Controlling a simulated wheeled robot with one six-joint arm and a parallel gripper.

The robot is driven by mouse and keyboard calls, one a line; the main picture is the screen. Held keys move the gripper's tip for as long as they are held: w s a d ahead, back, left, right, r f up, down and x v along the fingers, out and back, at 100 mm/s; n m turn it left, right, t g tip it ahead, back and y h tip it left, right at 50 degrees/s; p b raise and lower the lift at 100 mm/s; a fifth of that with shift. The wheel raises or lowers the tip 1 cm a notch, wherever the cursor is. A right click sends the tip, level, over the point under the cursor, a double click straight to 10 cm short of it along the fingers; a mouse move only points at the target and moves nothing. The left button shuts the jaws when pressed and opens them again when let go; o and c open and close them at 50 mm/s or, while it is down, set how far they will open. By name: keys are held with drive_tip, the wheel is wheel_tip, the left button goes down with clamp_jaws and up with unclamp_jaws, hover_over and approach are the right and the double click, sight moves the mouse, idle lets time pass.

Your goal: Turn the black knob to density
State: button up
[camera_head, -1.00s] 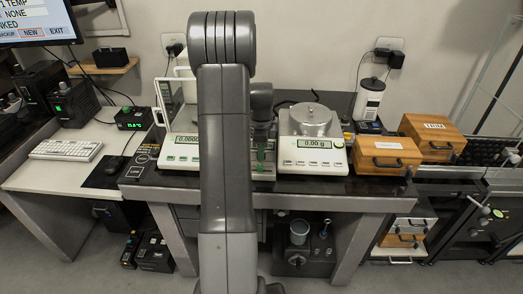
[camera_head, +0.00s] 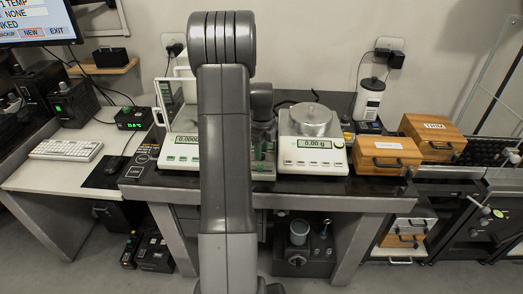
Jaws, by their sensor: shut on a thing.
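My gripper (camera_head: 263,150) points down at the front of the weighing table, between the two balances. My own arm hides much of it; green parts of it show just right of the arm. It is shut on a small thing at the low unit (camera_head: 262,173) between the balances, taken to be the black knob. The knob itself and its markings, including density, are hidden or too small to read, so I cannot tell its setting.
The right balance (camera_head: 312,158) reads 0.00 g. The left balance (camera_head: 180,153) is partly behind my arm. Wooden boxes (camera_head: 387,160) stand at the right. A keyboard (camera_head: 66,150) lies on the left desk. The dark table (camera_head: 330,187) has little free room.

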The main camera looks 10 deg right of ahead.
drive_tip(key=shift+r, duration=0.1)
drive_tip(key=o, duration=1)
drive_tip(key=shift+c, duration=0.2)
wheel_tip(320, 180, up, 14)
wheel_tip(320, 180, down, 14)
drive_tip(key=shift+f, duration=0.15)
idle(0.4)
